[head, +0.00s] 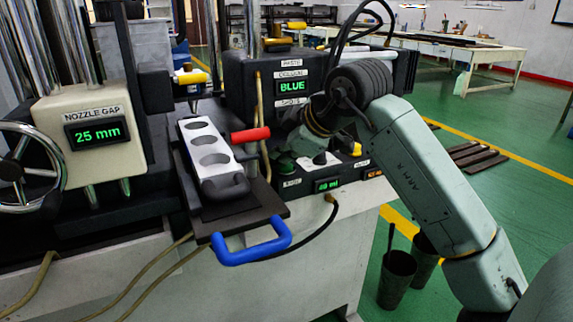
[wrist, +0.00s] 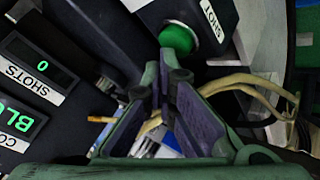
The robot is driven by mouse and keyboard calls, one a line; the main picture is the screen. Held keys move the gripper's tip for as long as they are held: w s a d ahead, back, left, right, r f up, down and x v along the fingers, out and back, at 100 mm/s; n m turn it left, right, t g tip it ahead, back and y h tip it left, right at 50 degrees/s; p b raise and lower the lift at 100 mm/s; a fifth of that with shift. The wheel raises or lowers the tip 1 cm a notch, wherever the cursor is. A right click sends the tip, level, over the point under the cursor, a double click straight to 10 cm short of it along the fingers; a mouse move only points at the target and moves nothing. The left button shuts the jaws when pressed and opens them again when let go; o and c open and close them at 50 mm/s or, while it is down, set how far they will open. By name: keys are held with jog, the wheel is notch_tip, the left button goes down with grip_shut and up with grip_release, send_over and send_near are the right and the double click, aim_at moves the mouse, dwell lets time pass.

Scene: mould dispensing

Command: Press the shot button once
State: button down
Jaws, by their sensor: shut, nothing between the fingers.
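The shot button is a round green knob (wrist: 178,40) on a dark box beside the white SHOT label (wrist: 212,20) in the wrist view. My gripper (wrist: 172,74) is shut and empty. Its fingertips lie just below the button in that picture. I cannot tell whether they touch it. The SHOTS display (wrist: 40,70) reads 0. In the head view my gripper (head: 289,150) is low in front of the dark dispenser housing (head: 240,80), and my wrist partly hides the button area.
A grey mould (head: 208,148) with round cavities lies on a dark plate left of my gripper, close to a red handle (head: 250,135). A blue handle (head: 250,243) sticks out in front. The colour display (head: 291,87) reads BLUE. The nozzle gap display (head: 97,132) reads 25 mm.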

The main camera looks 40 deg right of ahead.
aim_at(283, 167)
jog(key=shift+f, duration=0.1)
jog(key=shift+f+b, duration=0.4)
jog(key=shift+b, duration=0.15)
jog(key=shift+r, duration=0.4)
dwell(0.4)
jog(key=shift+r+p, duration=1.75)
jog(key=shift+r, duration=1.35)
jog(key=shift+f, duration=0.1)
